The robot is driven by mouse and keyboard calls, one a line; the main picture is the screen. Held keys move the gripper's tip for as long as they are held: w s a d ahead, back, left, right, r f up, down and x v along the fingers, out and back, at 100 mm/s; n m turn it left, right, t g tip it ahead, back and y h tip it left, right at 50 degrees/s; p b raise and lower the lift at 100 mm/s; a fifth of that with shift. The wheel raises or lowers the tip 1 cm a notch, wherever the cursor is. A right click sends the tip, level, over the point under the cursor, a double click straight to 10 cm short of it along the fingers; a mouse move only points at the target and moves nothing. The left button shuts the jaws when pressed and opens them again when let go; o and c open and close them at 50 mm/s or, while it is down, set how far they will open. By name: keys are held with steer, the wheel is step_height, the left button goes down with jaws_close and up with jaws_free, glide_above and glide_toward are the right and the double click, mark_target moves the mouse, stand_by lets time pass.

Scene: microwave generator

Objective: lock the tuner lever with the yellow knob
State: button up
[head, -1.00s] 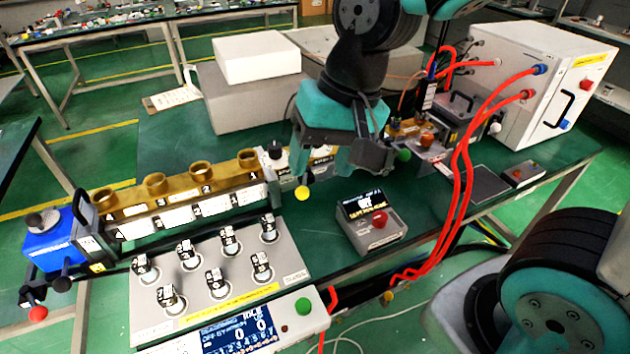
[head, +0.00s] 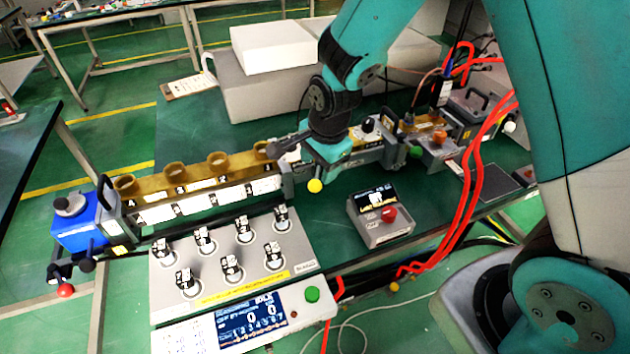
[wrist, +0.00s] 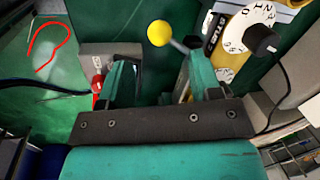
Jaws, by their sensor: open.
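The yellow knob (head: 315,185) is a small ball on the tuner lever, at the front of the brass waveguide line in the head view.
A white numbered dial (wrist: 248,30) with a black knob lies right of the lever in the wrist view. A grey box with a red button (head: 389,214) stands right of the knob. Red hoses (head: 470,190) hang further right. A panel of switches (head: 235,255) is front left.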

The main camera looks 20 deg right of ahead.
mark_target(316, 182)
steer(key=f, duration=0.4)
steer(key=w+f, duration=0.1)
steer(key=f, duration=0.2)
steer(key=shift+w+a, duration=0.1)
steer(key=shift+a, duration=0.1)
steer(key=shift+r, duration=0.1)
jaws_close()
